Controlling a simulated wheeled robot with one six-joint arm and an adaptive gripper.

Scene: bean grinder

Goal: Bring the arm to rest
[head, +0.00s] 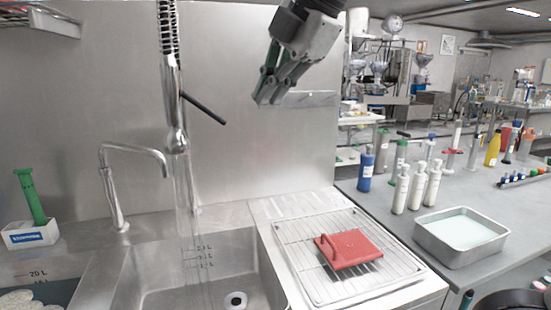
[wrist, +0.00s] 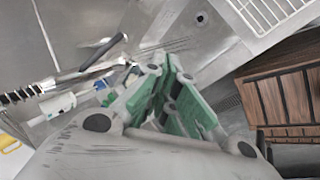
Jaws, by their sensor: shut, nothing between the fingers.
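My gripper (head: 267,98) hangs high at the top middle of the head view, in front of the steel back wall and above the sink. Its grey and green fingers are shut with nothing between them. In the wrist view the gripper (wrist: 167,62) fills the middle, its green finger pads angled towards each other. My gripper is apart from the tap and from everything on the counter.
The tall spring tap (head: 176,140) stands left of my gripper, its lever pointing right. A red handled block (head: 352,250) lies on the wire rack (head: 305,275). Several bottles and a steel tray (head: 440,250) stand on the right counter. Air below my gripper is clear.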

